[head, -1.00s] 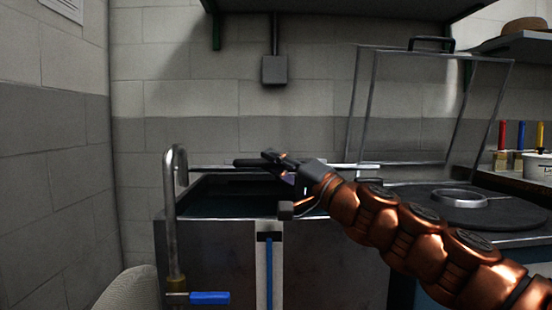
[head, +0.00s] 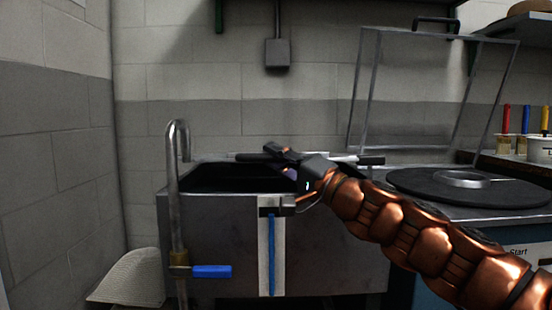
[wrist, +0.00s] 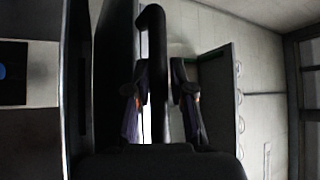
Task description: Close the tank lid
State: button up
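The metal tank (head: 210,225) stands at centre left in the head view, and its dark opening (head: 222,180) shows at the top. A thin bar with dark ends (head: 372,160) runs along the tank's back top edge. I cannot tell how the lid is tilted. My gripper (head: 280,153) is over the tank's back part, by that bar. In the wrist view my gripper (wrist: 160,95) has its two fingers apart, with a black bent handle (wrist: 151,18) running between them. A bright gap shows beside the left finger; I see no firm grip on the handle.
A metal pipe with a blue-handled tap (head: 211,271) stands at the tank's front left. A clear framed panel (head: 430,95) stands raised behind a round black plate (head: 410,190) on the right. A woven hat-like shape (head: 130,282) is at lower left.

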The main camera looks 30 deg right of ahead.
jog(key=shift+o, duration=0.2)
jog(key=shift+d+r, duration=0.1)
jog(key=shift+r, duration=0.6)
notch_tip(320, 180, up, 8)
jog(key=shift+f, duration=0.15)
jog(key=shift+r, duration=0.4)
jog(key=shift+c, duration=0.2)
